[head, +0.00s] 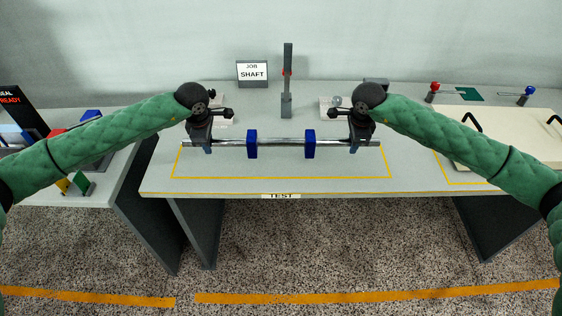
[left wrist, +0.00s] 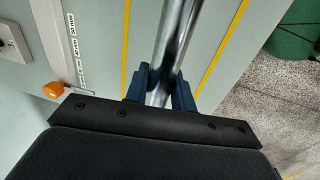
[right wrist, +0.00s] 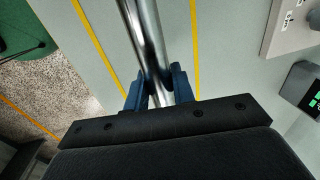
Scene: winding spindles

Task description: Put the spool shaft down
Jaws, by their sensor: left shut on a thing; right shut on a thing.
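The spool shaft (head: 280,142) is a long shiny metal bar with two blue collars (head: 252,144) (head: 310,144). It lies level across the picture over the yellow-outlined area of the middle table. My left gripper (head: 207,146) is shut on the shaft near its left end. My right gripper (head: 355,146) is shut on it near its right end. Both wrist views show the shaft between blue fingers, in the left wrist view (left wrist: 176,45) and the right wrist view (right wrist: 145,40). I cannot tell whether the shaft touches the table.
The table (head: 290,185) has a front label reading TEST (head: 281,196). Behind the shaft stand a JOB SHAFT sign (head: 252,73) and a grey post (head: 287,90). A pale board with black handles (head: 510,138) lies at the right. The outlined area in front of the shaft is clear.

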